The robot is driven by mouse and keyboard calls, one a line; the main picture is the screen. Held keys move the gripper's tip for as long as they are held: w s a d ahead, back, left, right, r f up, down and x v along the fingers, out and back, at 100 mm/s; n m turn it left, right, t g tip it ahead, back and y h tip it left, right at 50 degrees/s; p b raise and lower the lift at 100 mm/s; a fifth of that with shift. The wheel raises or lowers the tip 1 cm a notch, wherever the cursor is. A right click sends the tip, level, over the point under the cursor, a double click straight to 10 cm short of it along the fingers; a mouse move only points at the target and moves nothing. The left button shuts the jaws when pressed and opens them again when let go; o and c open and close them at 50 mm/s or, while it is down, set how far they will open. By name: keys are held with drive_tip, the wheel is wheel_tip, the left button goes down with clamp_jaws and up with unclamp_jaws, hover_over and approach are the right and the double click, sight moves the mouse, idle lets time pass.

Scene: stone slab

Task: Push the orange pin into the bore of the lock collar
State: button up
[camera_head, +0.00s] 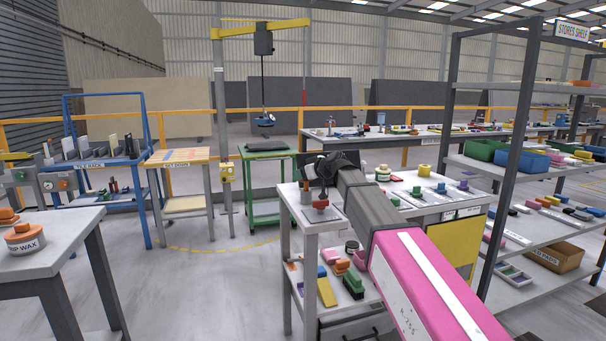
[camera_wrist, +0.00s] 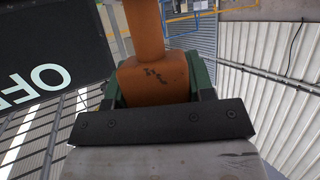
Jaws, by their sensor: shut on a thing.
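My gripper (camera_wrist: 154,88) is shut on the orange pin (camera_wrist: 151,70), whose thick scuffed block sits between the two green finger pads in the wrist view. A narrower round shank runs from the block to the top edge of that view, and its far end is out of frame. In the head view my dark gripper (camera_head: 322,168) is over the left end of the near white-topped bench, and the pin cannot be made out there. A small red piece (camera_head: 320,205) is on a dark plate below the gripper. I cannot tell which thing is the lock collar, and no bore shows.
The bench (camera_head: 352,228) has loose parts on top and on a lower shelf. A tall dark rack (camera_head: 513,150) stands close on the right. A table with an orange-lidded tin (camera_head: 25,240) is at the left. Open floor (camera_head: 190,290) lies between. A dark lettered panel (camera_wrist: 45,50) shows in the wrist view.

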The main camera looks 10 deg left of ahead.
drive_tip(key=shift+r, duration=0.1)
drive_tip(key=shift+r, duration=0.75)
drive_tip(key=shift+f, duration=0.9)
idle(1.4)
drive_tip(key=o, duration=1.1)
drive_tip(key=shift+s+d, duration=0.1)
drive_tip(key=v, duration=1)
drive_tip(key=shift+s+d+r, duration=0.15)
drive_tip(key=shift+d+r, duration=0.05)
drive_tip(key=shift+d, duration=0.05)
